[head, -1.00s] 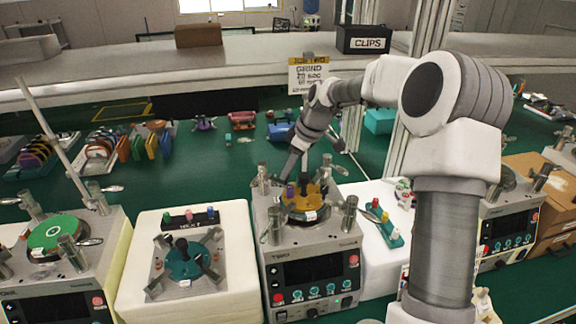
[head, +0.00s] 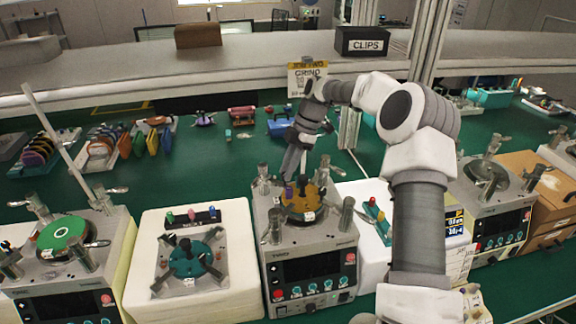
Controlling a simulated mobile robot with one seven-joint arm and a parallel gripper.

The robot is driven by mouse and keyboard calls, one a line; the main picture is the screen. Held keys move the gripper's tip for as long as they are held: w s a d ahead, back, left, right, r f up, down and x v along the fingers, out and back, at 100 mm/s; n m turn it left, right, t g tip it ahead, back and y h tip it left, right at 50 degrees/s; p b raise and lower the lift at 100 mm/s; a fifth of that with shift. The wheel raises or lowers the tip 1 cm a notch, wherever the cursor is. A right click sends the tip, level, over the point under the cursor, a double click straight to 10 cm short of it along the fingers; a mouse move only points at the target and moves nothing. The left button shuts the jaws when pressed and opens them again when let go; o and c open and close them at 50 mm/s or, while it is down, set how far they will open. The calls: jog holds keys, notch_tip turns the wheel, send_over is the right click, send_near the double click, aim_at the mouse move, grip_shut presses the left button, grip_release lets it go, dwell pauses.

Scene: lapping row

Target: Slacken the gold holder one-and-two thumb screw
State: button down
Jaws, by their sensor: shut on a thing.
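The gold holder (head: 318,205) is a round gold piece on top of the middle grey lapping machine (head: 310,238), with a small white label on its front. Small coloured thumb screws stand on it, one of them purple (head: 289,192) at its left. My gripper (head: 291,178) reaches down from behind to the left part of the holder. It is shut on a thumb screw there, but the fingertips are small and partly hidden, so which screw it grips is hard to tell.
Metal posts with clamp levers surround the holder. A teal holder (head: 188,259) sits on a white block (head: 137,276) to the left, below a dark rack of coloured pegs (head: 191,218). A teal peg rack (head: 375,222) lies to the right. Another machine (head: 497,213) stands further right.

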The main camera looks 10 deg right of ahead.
jog(key=shift+n, duration=0.4)
jog(key=c, duration=0.7)
grip_release()
jog(key=p+v, duration=0.2)
jog(key=v, duration=1.5)
jog(key=shift+w+r, duration=0.25)
jog(key=shift+w, duration=0.1)
jog(key=shift+a, duration=0.1)
